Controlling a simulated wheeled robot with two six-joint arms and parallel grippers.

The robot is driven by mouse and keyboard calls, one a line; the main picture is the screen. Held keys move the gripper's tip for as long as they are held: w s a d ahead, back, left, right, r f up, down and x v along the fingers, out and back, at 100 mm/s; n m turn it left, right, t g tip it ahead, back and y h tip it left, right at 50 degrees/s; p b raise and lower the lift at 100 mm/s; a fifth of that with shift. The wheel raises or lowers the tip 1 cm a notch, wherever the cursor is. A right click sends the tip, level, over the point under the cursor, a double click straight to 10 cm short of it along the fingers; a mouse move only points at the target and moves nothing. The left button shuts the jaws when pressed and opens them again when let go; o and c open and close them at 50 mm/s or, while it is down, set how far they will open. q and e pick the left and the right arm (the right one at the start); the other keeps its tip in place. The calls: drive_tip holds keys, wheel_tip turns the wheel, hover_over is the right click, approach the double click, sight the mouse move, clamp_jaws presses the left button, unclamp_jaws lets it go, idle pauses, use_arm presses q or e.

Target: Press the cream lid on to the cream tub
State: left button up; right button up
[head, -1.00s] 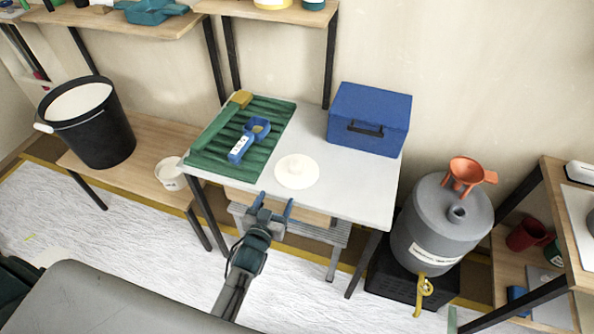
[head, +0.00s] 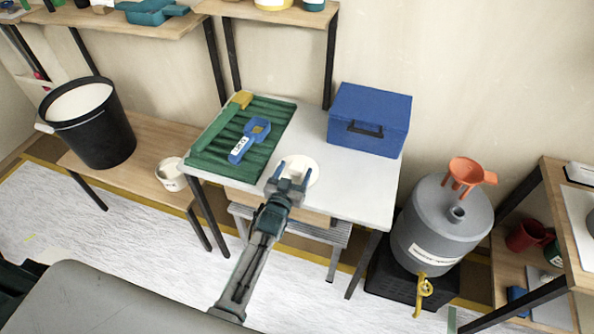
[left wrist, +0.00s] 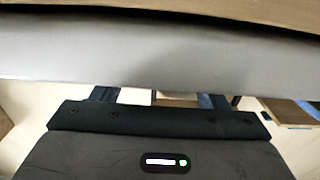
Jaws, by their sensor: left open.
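The cream lid (head: 301,162) is a round pale disc lying flat on the grey table (head: 352,184). In the earlier frame a small raised middle shows on it. A small open cream tub (head: 170,180) with a dark mark stands on the low wooden bench, left of the table and well apart from the lid. My left gripper (head: 292,176) is open, its two blue fingers overlapping the lid's near part in the head view. Whether they touch it I cannot tell. The left wrist view shows the fingers (left wrist: 159,97) apart, with no lid seen. My right gripper is not in view.
A blue box (head: 369,118) stands at the back right. A black bucket (head: 95,135) stands on the wooden bench (head: 150,145). The table's front right is clear.

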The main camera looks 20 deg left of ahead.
use_arm(q)
drive_tip(key=shift+w+f, duration=0.1)
drive_tip(key=shift+w, duration=0.6)
drive_tip(key=shift+s, duration=0.1)
drive_tip(key=shift+c, duration=1.1)
drive_tip(key=c, duration=0.8)
drive_tip(key=shift+c, duration=0.2)
